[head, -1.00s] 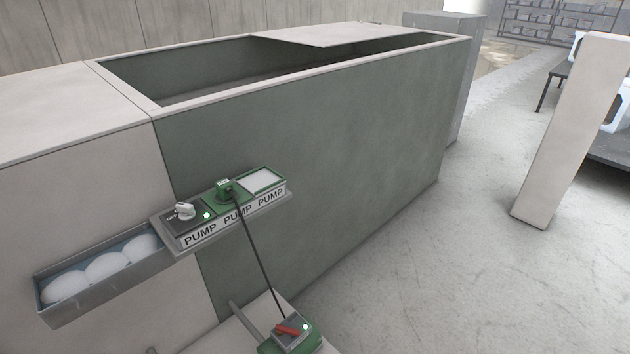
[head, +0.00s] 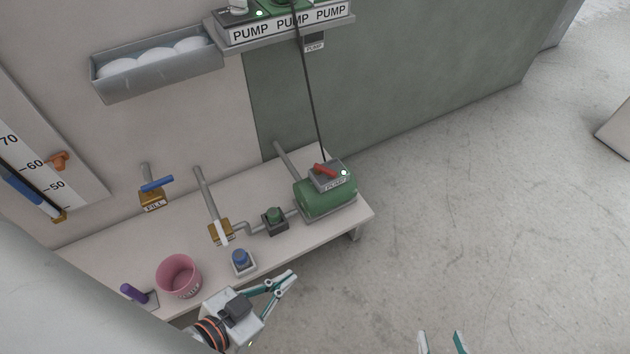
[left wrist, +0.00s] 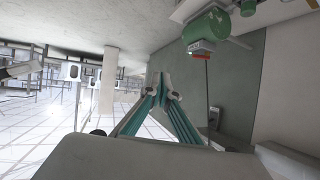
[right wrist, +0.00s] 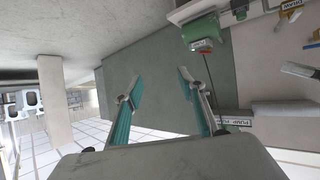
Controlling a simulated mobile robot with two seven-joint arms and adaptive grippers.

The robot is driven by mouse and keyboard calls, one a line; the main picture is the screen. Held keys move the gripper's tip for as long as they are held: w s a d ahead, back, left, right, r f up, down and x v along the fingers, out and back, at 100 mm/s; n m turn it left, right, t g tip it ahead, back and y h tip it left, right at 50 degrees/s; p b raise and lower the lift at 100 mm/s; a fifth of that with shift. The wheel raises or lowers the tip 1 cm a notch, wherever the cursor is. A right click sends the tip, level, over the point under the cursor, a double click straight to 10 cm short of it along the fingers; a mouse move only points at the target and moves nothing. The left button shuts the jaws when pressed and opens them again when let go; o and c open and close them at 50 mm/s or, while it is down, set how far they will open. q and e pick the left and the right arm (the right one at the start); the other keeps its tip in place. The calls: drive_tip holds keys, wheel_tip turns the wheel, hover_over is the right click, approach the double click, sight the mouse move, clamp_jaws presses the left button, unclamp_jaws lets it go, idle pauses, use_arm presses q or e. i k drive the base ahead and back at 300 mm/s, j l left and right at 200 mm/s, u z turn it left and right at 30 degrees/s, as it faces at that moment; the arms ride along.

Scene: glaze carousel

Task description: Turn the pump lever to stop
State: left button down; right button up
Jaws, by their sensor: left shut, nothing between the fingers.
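The green pump (head: 325,201) sits at the right end of a low bench, with a red lever (head: 325,171) on its grey top box beside a small lit lamp. The pump also shows at the top of the left wrist view (left wrist: 208,26) and the right wrist view (right wrist: 202,27). My left gripper (head: 291,277) is shut and empty, in front of the bench and below the pump in the head view. My right gripper (head: 441,341) is open and empty at the bottom edge of the head view, right of the bench. Neither gripper touches the lever.
The bench (head: 115,257) also carries a pink bucket (head: 178,277), a blue-handled fill valve (head: 155,190), a white-handled valve (head: 220,231) and a blue button (head: 241,258). A black cable (head: 311,90) runs up from the pump to the PUMP shelf. Open floor lies to the right.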

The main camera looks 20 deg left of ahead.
sight(319, 168)
drive_tip(key=k+l, duration=0.1)
drive_tip(key=u, duration=1.75)
drive_tip(key=z, duration=1.2)
drive_tip(key=i+l, duration=0.2)
drive_tip(key=l, duration=0.15)
drive_tip(key=i+l+u, duration=0.1)
drive_tip(key=l, duration=0.25)
drive_tip(key=i+l, duration=0.25)
drive_tip(key=l, duration=0.1)
